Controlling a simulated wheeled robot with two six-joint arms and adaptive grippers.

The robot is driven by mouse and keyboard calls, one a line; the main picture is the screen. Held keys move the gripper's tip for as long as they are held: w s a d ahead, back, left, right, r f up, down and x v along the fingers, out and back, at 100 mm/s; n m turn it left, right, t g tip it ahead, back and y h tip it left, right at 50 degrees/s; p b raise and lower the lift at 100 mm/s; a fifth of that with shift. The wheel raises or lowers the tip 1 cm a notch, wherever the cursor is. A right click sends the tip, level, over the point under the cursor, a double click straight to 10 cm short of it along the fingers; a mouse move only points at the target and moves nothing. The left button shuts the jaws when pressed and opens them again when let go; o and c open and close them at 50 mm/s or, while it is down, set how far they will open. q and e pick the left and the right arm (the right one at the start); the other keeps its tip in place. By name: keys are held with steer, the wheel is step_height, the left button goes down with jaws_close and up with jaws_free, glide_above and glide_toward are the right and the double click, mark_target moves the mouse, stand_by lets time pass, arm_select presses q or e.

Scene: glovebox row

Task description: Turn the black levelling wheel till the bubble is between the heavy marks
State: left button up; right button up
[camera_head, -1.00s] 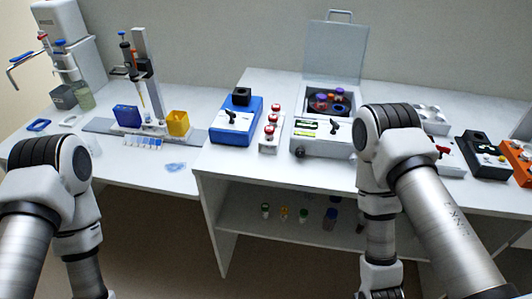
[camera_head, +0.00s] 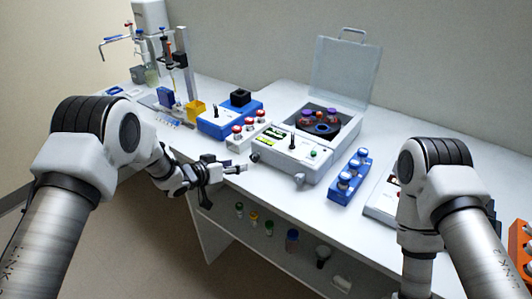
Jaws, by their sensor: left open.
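The centrifuge (camera_head: 302,158) is a white box on the bench with its lid raised. Yellow-green windows (camera_head: 267,140) on its front panel may include the bubble level; the bubble and heavy marks are too small to make out. A dark round wheel (camera_head: 299,181) sits low on its front, and a smaller knob (camera_head: 254,157) shows at its left front corner. I cannot tell which is the levelling wheel. My left gripper (camera_head: 238,168) is open and empty by the bench's front edge, just left of that corner, apart from it. My right gripper is out of view.
A blue rack of capped tubes (camera_head: 349,177) stands right of the centrifuge. A blue device (camera_head: 228,118) and red-capped vials (camera_head: 249,125) stand to its left. The raised lid (camera_head: 345,70) rises behind. Small bottles stand on the lower shelf (camera_head: 265,232).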

mark_target(253, 158)
arm_select(q)
steer(key=shift+w+d+r, duration=0.4)
steer(key=shift+d+r, duration=0.1)
steer(key=shift+d, duration=0.1)
steer(key=w, duration=0.1)
steer(key=w+d+f, duration=0.1)
steer(key=w+f+p, duration=0.1)
steer(key=w, duration=0.1)
steer(key=shift+d+f, duration=0.15)
steer(key=shift+d, duration=0.25)
steer(key=x, duration=0.2)
steer(key=shift+w+d, duration=0.15)
steer(key=shift+d, duration=0.5)
steer(key=shift+a, duration=0.15)
steer(key=shift+a+f, duration=0.1)
steer(key=shift+c, duration=0.7)
jaws_close()
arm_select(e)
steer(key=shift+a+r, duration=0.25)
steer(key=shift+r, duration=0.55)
